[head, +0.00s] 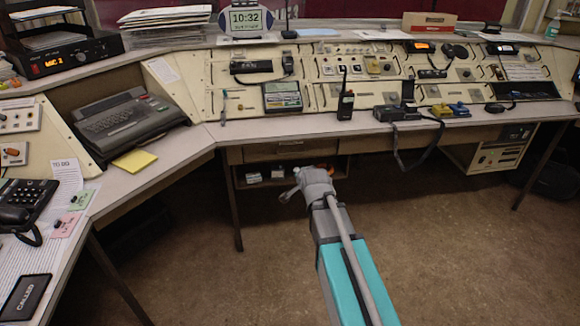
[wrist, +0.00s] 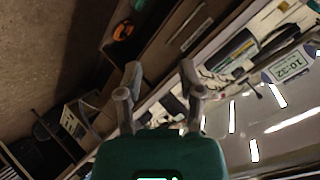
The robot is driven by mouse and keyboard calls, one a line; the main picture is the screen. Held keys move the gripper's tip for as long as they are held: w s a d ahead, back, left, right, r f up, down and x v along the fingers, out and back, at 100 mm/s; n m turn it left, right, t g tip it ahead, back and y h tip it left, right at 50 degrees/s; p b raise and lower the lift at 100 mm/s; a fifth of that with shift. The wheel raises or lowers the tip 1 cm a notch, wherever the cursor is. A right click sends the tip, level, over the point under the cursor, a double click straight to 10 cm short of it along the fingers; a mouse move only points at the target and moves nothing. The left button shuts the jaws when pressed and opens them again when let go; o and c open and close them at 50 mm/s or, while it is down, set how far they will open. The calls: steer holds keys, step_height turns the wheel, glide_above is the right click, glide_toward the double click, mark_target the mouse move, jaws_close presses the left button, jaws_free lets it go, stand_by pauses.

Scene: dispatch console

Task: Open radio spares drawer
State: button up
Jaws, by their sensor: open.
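The drawer (head: 258,153) is a brown-grey front under the desktop, centre-left in the head view. It looks shut, flush beneath the desk edge. I cannot read a label on it, so I cannot confirm that it is the radio spares drawer. In the wrist view a tilted brown front (wrist: 160,48) lies beyond the fingers. My gripper (head: 291,184) is in front of and below the drawer front, apart from it as far as I can tell. Its two fingers (wrist: 160,70) are spread with nothing between them.
An open shelf (head: 243,184) with small boxes sits below the drawer. An orange item (wrist: 124,31) lies there. The desktop (head: 270,130) overhangs, with a handheld radio (head: 345,105) on it. A strap (head: 410,160) hangs off the edge to the right. The floor (head: 180,265) is clear.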

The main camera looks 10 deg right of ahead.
mark_target(291, 154)
steer(key=w+f+m+t+b, duration=0.7)
steer(key=w+f+t+b, duration=0.1)
steer(key=b, duration=1.3)
steer(key=shift+w+f+m+t, duration=0.3)
steer(key=shift+f+m, duration=0.1)
steer(key=shift+f, duration=0.1)
steer(key=shift+r, duration=0.1)
steer(key=w+p, duration=0.1)
steer(key=w, duration=0.3)
steer(key=w+r, duration=0.1)
steer(key=w, duration=0.4)
steer(key=w+r+p, duration=0.1)
steer(key=w, duration=0.3)
steer(key=shift+w+r+p, duration=0.25)
steer(key=shift+p, duration=0.05)
